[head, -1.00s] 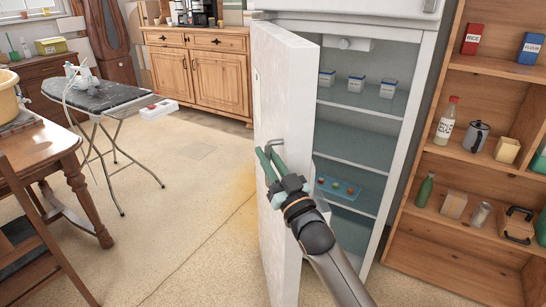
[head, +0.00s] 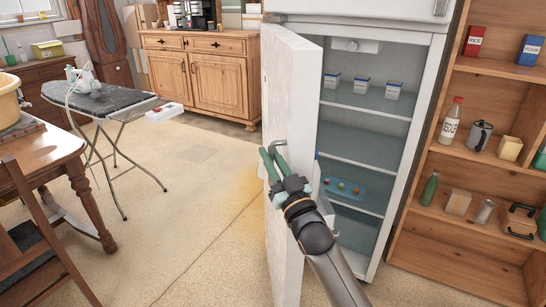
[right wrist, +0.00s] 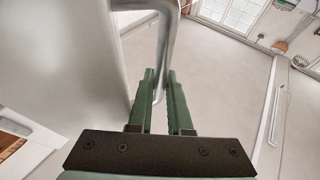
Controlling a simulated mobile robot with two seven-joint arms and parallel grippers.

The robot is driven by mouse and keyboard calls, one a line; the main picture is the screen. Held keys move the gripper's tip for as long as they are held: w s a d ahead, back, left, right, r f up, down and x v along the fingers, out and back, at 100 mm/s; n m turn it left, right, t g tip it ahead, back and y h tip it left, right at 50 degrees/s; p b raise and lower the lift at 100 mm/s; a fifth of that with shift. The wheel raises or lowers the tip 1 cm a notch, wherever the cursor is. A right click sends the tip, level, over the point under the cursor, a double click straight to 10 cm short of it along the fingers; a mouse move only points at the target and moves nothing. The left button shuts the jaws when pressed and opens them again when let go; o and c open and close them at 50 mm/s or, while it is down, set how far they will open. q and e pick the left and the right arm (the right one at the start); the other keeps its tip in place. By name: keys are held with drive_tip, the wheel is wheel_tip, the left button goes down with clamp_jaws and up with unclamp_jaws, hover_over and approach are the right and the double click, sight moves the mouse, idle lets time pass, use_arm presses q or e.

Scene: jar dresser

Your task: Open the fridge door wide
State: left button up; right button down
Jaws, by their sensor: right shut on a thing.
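The white fridge door (head: 290,90) stands open at an angle in front of the fridge body (head: 428,100), and the shelved inside shows to its right. A grey bar handle (head: 279,144) sits on the door's outer face. My right gripper (head: 269,153) is shut on this handle, its green fingers reaching past the door's near edge. In the right wrist view the handle (right wrist: 167,40) runs down between the fingertips (right wrist: 160,78), with the pale door (right wrist: 60,70) on the left. My left gripper is not in view.
A wooden shelf unit (head: 480,155) with jars and boxes stands right of the fridge. Left are an ironing board (head: 100,98), a wooden table (head: 45,155) and a chair (head: 35,235). A wooden cabinet (head: 205,75) is behind. The floor (head: 190,215) left of the door is clear.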

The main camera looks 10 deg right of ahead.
drive_tip(key=shift+a+r, duration=0.35)
drive_tip(key=c, duration=1.1)
unclamp_jaws()
drive_tip(key=shift+s, duration=0.15)
drive_tip(key=v, duration=1.2)
drive_tip(key=shift+s+d+f, duration=0.15)
drive_tip(key=shift+d+f, duration=0.1)
drive_tip(key=shift+f, duration=0.2)
drive_tip(key=shift+c, duration=0.3)
